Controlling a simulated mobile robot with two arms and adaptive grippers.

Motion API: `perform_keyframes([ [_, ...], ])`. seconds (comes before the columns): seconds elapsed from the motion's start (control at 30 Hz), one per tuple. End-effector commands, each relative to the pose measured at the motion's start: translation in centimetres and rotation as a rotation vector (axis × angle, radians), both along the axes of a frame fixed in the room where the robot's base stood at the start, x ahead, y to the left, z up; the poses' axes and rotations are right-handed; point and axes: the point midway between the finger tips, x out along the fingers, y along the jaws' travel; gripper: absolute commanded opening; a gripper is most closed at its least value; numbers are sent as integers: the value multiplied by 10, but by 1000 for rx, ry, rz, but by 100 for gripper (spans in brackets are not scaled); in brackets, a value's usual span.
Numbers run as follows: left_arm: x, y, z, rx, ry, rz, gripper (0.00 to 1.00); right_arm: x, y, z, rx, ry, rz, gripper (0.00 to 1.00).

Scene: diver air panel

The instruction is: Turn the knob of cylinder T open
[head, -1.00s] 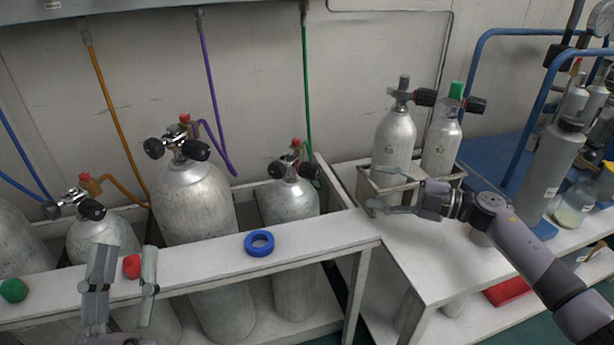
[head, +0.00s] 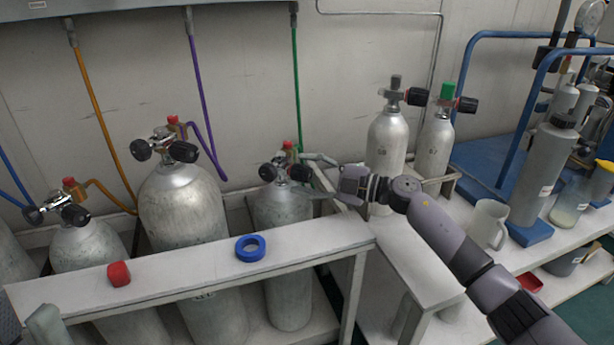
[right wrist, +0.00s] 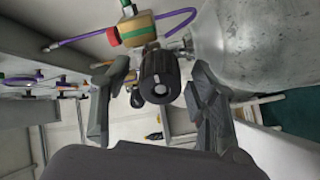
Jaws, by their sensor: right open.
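I cannot read which cylinder is marked T. My right gripper (head: 318,176) is at the grey cylinder under the green hose (head: 288,212). In the right wrist view its open fingers stand on either side of a black knob (right wrist: 160,75), with gaps showing between them and the knob. The same valve has another black knob (head: 267,172) on its left in the head view. In the wrist view a brass fitting with a green band and red cap (right wrist: 137,30) is above the knob. Part of my left gripper (head: 46,325) shows at the bottom left edge.
Taller cylinder (head: 182,212) and another cylinder (head: 82,250) stand to the left in the rack. A red cap (head: 119,274) and a blue ring (head: 250,248) lie on the white rail. Two cylinders in a holder and a mug (head: 487,224) stand on the right bench.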

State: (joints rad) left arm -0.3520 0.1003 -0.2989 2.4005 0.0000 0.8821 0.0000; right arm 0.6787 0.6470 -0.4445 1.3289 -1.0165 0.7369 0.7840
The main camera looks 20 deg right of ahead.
Motion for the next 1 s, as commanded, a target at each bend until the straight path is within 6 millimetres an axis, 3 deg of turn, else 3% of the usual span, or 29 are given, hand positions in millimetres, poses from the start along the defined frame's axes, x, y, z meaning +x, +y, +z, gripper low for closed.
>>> perform_keyframes([
  [0.2,0,0,0,0,-1,0,40,0,0,0,0,0,0,54],
  [0.9,0,0,0,0,2,-1,40,0,0,0,-1,-1,0,7],
  [1.0,0,0,0,0,2,-1,40,0,0,0,-1,0,0,6],
])
